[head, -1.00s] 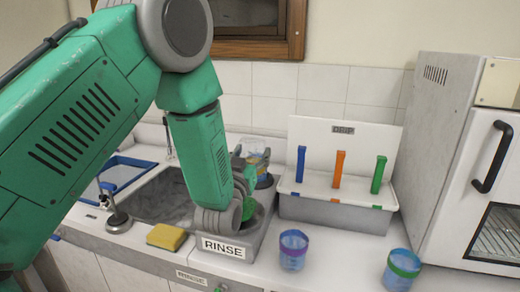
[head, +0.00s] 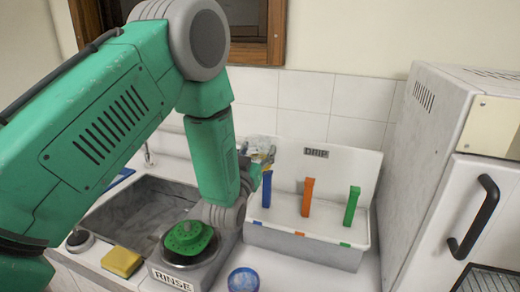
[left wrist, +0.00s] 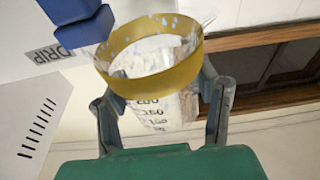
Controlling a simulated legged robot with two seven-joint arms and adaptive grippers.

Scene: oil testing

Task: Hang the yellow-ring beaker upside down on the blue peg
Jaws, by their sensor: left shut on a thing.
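The clear beaker with the yellow ring (left wrist: 150,75) is between the fingers of my left gripper (left wrist: 160,105), which is shut on it. In the left wrist view its ringed mouth lies close to the blue peg (left wrist: 80,25); a gap or contact is hard to judge. In the head view the beaker (head: 262,150) shows small, partly hidden behind my left gripper (head: 248,168), just above the top of the blue peg (head: 266,188). Its exact tilt is unclear there. My right gripper is not in view.
The drip rack (head: 300,242) also bears an orange peg (head: 307,197) and a green peg (head: 351,205). The rinse station (head: 190,272) with a green top, a sponge (head: 121,262) and the sink (head: 130,220) lie left. A blue beaker (head: 243,280) stands in front; an oven (head: 470,200) stands right.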

